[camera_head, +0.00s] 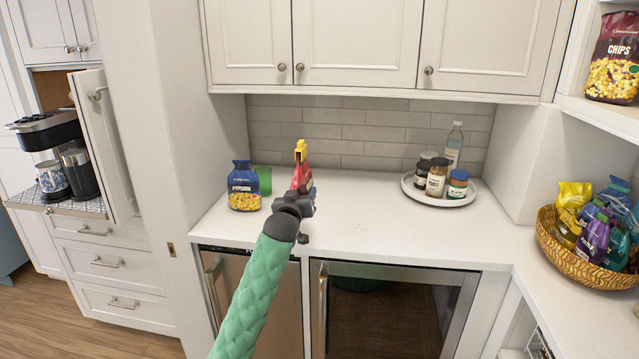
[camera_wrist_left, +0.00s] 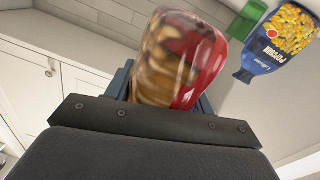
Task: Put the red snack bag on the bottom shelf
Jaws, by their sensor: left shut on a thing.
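My left gripper (camera_head: 301,195) is shut on the red snack bag (camera_head: 301,176), which stands up from the jaws above the counter. In the left wrist view the red bag (camera_wrist_left: 185,60) shows a red side and a yellow-brown food picture, tilted and partly hidden behind the dark gripper body (camera_wrist_left: 160,110). In the head view the gripper hides the bag's lower part. A shelf (camera_head: 605,112) at the upper right bears a chips bag (camera_head: 612,58). An opening under the right counter (camera_head: 535,345) is only partly visible; I cannot tell which shelf is the bottom one.
A blue popcorn bag (camera_head: 243,188) and a green item (camera_head: 264,180) stand left of the held bag. A round tray (camera_head: 415,195) with jars and a bottle (camera_head: 453,148) is to the right. A wicker basket (camera_head: 575,268) holds several bags. The counter's middle front is clear.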

